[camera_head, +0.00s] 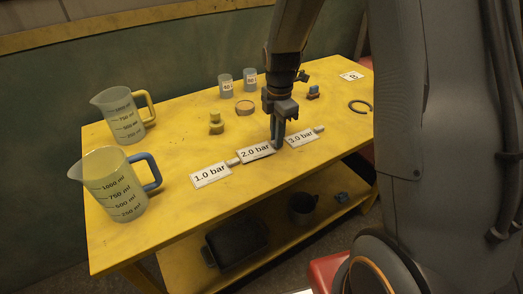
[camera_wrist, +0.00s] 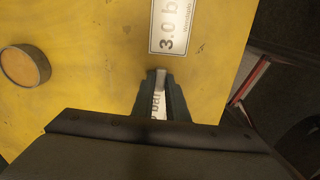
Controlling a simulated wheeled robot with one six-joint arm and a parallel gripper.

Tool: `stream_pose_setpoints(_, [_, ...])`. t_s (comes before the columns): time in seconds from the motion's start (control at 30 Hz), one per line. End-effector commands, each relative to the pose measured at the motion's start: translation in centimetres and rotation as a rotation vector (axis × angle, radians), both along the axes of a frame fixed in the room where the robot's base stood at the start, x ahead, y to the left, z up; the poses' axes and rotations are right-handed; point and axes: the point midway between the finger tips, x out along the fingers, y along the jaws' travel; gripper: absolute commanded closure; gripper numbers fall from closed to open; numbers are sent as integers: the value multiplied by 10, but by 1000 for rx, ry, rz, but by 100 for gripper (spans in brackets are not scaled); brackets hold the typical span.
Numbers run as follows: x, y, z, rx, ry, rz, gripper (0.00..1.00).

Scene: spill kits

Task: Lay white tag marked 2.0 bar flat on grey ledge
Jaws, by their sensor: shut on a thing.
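The white tag marked 2.0 bar (camera_head: 256,152) is at the front edge of the yellow table, between the 1.0 bar tag (camera_head: 210,175) and the 3.0 bar tag (camera_head: 301,137). My gripper (camera_head: 278,146) points down at its right end and is shut on it. In the wrist view, a pale end of the tag shows between the jaws (camera_wrist: 160,80), with part of its lettering below; the rest is hidden. I cannot tell whether the tag touches the table. The 3.0 bar tag (camera_wrist: 171,26) lies beyond the jaws there.
Two measuring jugs (camera_head: 125,115) (camera_head: 113,188) stand on the left of the yellow table (camera_head: 180,125). Two small grey cups (camera_head: 238,83), a round tin (camera_head: 244,107) and a black ring (camera_head: 360,106) are farther back. A dark tray (camera_head: 235,243) and mug (camera_head: 302,208) are on the lower shelf.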

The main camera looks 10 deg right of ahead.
Motion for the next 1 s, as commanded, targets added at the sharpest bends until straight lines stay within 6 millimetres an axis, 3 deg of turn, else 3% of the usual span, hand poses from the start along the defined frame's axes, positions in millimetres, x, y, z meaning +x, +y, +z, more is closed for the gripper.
stream_pose_setpoints(1.0, [0, 0, 46, 0, 0, 0, 100])
